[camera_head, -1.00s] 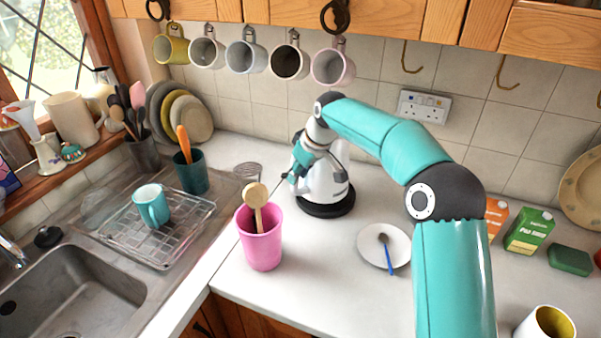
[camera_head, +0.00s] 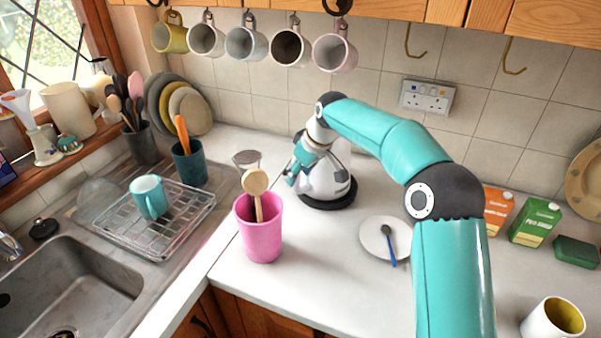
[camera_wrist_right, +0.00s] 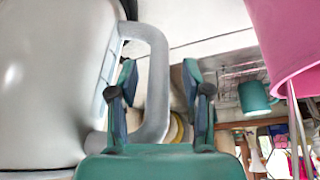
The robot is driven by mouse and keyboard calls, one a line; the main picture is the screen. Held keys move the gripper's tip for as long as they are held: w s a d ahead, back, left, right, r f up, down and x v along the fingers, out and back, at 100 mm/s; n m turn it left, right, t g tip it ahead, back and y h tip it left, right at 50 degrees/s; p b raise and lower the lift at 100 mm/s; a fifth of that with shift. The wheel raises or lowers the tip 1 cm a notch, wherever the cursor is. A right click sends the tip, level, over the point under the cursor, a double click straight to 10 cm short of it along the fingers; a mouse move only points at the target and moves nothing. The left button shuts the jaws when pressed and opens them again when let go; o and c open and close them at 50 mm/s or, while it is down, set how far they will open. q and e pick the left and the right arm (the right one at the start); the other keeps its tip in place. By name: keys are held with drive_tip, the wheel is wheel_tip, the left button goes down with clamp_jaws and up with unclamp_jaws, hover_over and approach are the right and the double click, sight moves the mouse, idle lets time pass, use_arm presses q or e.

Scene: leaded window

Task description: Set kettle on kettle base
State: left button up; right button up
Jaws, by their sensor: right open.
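The white and grey kettle (camera_head: 325,178) stands upright on the round black kettle base (camera_head: 335,202) near the back wall. It looks seated on it, though my arm partly covers it from above. My right gripper (camera_head: 293,174) is at the kettle's left side. In the right wrist view the kettle body (camera_wrist_right: 50,80) fills the left, and its grey handle (camera_wrist_right: 158,85) runs between the spread fingers of my right gripper (camera_wrist_right: 160,95). The fingers are open, with a gap visible beside the handle. My left gripper is not in view.
A pink pot (camera_head: 260,230) with a wooden spoon stands in front of the kettle. A plate (camera_head: 375,232) with a blue-handled spoon lies to the right. Mugs hang above. A drying rack (camera_head: 180,225) is at left. Cartons (camera_head: 533,222) stand at right.

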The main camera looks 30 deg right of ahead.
drive_tip(key=v, duration=1.2)
idle(0.3)
